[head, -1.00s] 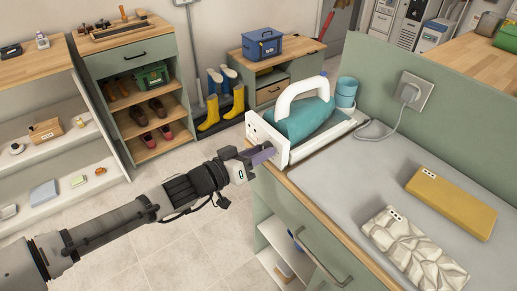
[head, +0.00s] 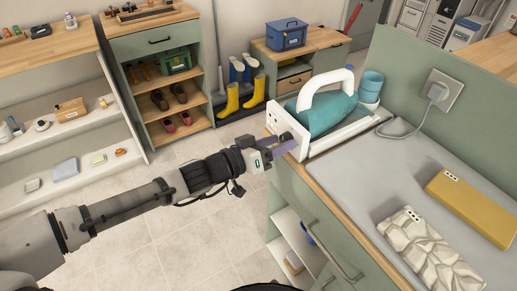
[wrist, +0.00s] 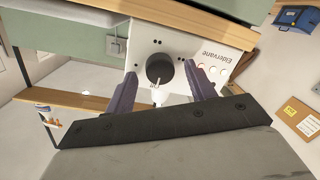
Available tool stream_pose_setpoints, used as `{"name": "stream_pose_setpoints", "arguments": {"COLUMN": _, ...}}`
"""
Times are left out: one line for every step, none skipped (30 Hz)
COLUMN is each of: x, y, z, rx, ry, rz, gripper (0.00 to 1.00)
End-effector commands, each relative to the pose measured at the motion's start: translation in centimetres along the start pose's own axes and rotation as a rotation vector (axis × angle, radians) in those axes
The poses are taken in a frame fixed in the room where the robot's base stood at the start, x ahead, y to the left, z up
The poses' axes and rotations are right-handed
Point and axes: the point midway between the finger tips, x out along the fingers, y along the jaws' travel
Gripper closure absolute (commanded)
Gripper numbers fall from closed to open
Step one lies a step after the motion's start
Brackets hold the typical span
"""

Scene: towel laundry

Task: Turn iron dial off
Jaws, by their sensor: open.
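The iron (head: 328,105) has a teal body and a white handle and rests on its white base (head: 340,136) at the counter's left end. In the wrist view the base's front panel (wrist: 200,50) bears a dark round dial (wrist: 160,68) with a white pointer mark. My gripper (head: 282,148) is at that panel. In the wrist view its two purple fingers (wrist: 165,92) are open, one on each side of the dial. I cannot tell whether either finger touches it. In the head view the dial is hidden behind my gripper.
A yellow item (head: 476,200) and a white patterned item (head: 420,243) lie on the grey countertop (head: 375,175). A cord runs from the base to a wall socket (head: 438,92). Shelves with shoes (head: 160,100) stand at the left. The floor between is clear.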

Motion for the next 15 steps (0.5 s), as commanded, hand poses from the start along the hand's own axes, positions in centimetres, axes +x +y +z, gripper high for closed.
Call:
{"name": "stream_pose_setpoints", "arguments": {"x": -0.6, "y": -0.1, "z": 0.1, "rx": 0.002, "ry": -0.001, "rz": -0.004, "gripper": 0.45}}
{"name": "stream_pose_setpoints", "arguments": {"x": -1.0, "y": -0.1, "z": 0.1, "rx": 0.002, "ry": -0.001, "rz": -0.004, "gripper": 0.45}}
{"name": "stream_pose_setpoints", "arguments": {"x": -1.6, "y": -0.2, "z": 0.1, "rx": 0.002, "ry": -0.002, "rz": -0.005, "gripper": 0.45}}
{"name": "stream_pose_setpoints", "arguments": {"x": -2.2, "y": -0.2, "z": 0.2, "rx": 0.003, "ry": -0.002, "rz": -0.005, "gripper": 0.45}}
{"name": "stream_pose_setpoints", "arguments": {"x": -2.8, "y": -0.2, "z": 0.2, "rx": 0.003, "ry": -0.003, "rz": -0.007, "gripper": 0.45}}
{"name": "stream_pose_setpoints", "arguments": {"x": -3.7, "y": -0.3, "z": 0.2, "rx": 0.003, "ry": -0.002, "rz": -0.008, "gripper": 0.45}}
{"name": "stream_pose_setpoints", "arguments": {"x": -4.4, "y": -0.3, "z": 0.2, "rx": 0.002, "ry": -0.002, "rz": -0.008, "gripper": 0.45}}
{"name": "stream_pose_setpoints", "arguments": {"x": -5.2, "y": -0.3, "z": 0.2, "rx": 0.003, "ry": -0.003, "rz": -0.01, "gripper": 0.45}}
{"name": "stream_pose_setpoints", "arguments": {"x": -6.1, "y": -0.3, "z": 0.2, "rx": 0.002, "ry": -0.003, "rz": -0.01, "gripper": 0.45}}
{"name": "stream_pose_setpoints", "arguments": {"x": -6.8, "y": -0.3, "z": 0.2, "rx": 0.002, "ry": -0.002, "rz": -0.009, "gripper": 0.45}}
{"name": "stream_pose_setpoints", "arguments": {"x": -7.5, "y": -0.3, "z": 0.2, "rx": 0.002, "ry": -0.002, "rz": -0.009, "gripper": 0.45}}
{"name": "stream_pose_setpoints", "arguments": {"x": -8.4, "y": -0.2, "z": 0.2, "rx": 0.0, "ry": -0.003, "rz": -0.008, "gripper": 0.45}}
{"name": "stream_pose_setpoints", "arguments": {"x": -9.1, "y": -0.2, "z": 0.2, "rx": 0.002, "ry": -0.001, "rz": -0.009, "gripper": 0.45}}
{"name": "stream_pose_setpoints", "arguments": {"x": -9.6, "y": -0.2, "z": 0.1, "rx": 0.001, "ry": -0.001, "rz": -0.007, "gripper": 0.45}}
{"name": "stream_pose_setpoints", "arguments": {"x": -10.4, "y": -0.2, "z": 0.1, "rx": 0.0, "ry": -0.001, "rz": -0.007, "gripper": 0.45}}
